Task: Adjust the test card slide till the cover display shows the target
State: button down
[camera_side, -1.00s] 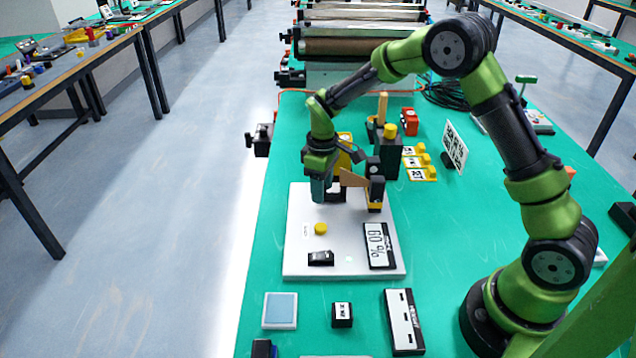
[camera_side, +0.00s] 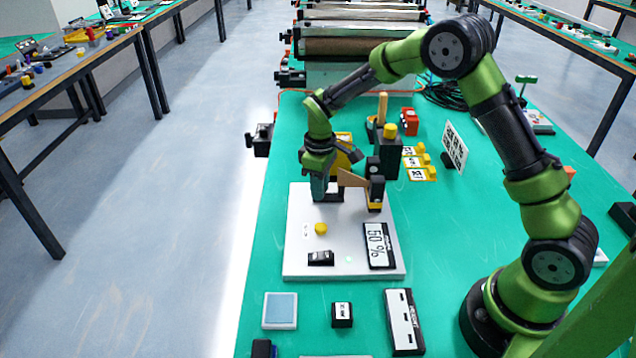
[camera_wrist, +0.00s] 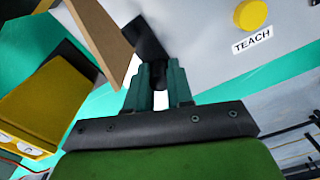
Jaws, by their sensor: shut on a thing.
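The white test unit (camera_side: 295,240) lies on the green bench. Its cover display (camera_side: 378,246) is a black-framed panel at the right that appears to read 50 %. My gripper (camera_side: 325,196) is at the unit's far end, shut on the dark grip of the test card slide. In the wrist view, my fingertips (camera_wrist: 161,76) close around this dark slide part (camera_wrist: 150,40); the grip itself is mostly hidden. The brown test card (camera_side: 352,178) stands close beside my fingers, next to a black sensor post (camera_side: 376,188). It also shows in the wrist view (camera_wrist: 103,28).
A yellow TEACH button (camera_side: 320,229) and a black rocker switch (camera_side: 320,258) sit on the unit's near half. Yellow tagged blocks (camera_side: 420,173) and a white patterned board (camera_side: 454,146) stand farther right. A blue-topped pad (camera_side: 280,310) and a small black block (camera_side: 342,315) lie in front.

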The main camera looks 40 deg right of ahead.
jog(key=c, duration=1)
grip_release()
notch_tip(320, 180, up, 17)
jog(key=s+a+r+m+t+y, duration=0.1)
jog(key=s+r+m+t, duration=0.1)
jog(key=s, duration=0.9)
jog(key=s+a+r+m+t+y, duration=0.1)
jog(key=s+m+t, duration=0.4)
jog(key=s, duration=0.7)
jog(key=shift+s+a+r+m, duration=0.25)
jog(key=shift+a+r+m, duration=0.45)
jog(key=shift+a+m, duration=0.1)
